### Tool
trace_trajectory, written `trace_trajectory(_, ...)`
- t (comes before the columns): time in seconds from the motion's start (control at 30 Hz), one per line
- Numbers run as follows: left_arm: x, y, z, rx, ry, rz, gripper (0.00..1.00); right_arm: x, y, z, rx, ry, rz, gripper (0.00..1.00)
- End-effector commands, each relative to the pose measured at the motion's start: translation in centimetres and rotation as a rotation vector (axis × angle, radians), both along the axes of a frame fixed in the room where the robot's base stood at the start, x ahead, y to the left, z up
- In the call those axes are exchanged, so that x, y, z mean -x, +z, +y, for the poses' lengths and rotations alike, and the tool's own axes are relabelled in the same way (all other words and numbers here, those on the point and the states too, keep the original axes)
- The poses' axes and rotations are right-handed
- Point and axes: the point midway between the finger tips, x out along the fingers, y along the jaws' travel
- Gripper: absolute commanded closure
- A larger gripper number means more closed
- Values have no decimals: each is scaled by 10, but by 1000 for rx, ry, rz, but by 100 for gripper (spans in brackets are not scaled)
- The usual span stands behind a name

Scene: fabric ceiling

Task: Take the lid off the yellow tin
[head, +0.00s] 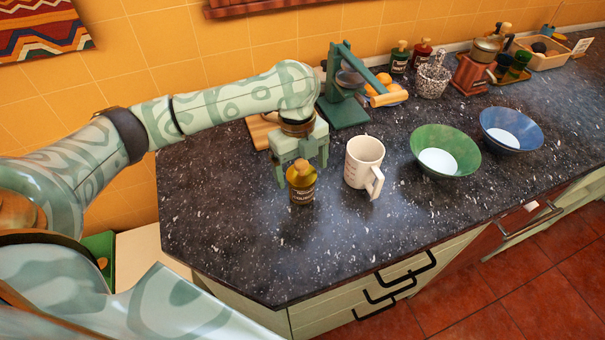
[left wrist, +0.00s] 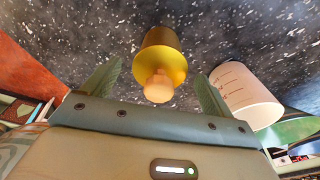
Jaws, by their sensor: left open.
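The yellow tin (head: 302,190) stands upright on the dark speckled counter, with a dark label on its front and a round knob on its lid (head: 300,168). In the left wrist view the tin (left wrist: 164,42) shows its yellow lid (left wrist: 160,66) and pale knob (left wrist: 158,88) towards me. My left gripper (head: 302,166) is open and empty, pointing down, close to the top of the tin. In the left wrist view its fingers (left wrist: 160,75) show on either side of the tin, apart from it. My right gripper is not in view.
A white mug (head: 362,162) stands just right of the tin. A green bowl (head: 445,150) and a blue bowl (head: 510,130) are farther right. A green press-like stand (head: 342,100) and a wooden board (head: 263,130) are behind. The counter in front of the tin is clear.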

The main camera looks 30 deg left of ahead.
Motion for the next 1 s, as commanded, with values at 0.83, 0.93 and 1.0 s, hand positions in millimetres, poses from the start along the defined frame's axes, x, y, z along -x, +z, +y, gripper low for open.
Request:
trace_trajectory(0.83, -1, 13, 0, 0, 0, -4, 62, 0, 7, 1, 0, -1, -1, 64)
trace_trajectory(0.93, -1, 29, 0, 0, 0, -4, 62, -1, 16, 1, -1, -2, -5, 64)
trace_trajectory(1.0, 1, 43, 1, 0, 0, -4, 62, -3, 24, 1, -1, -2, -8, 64)
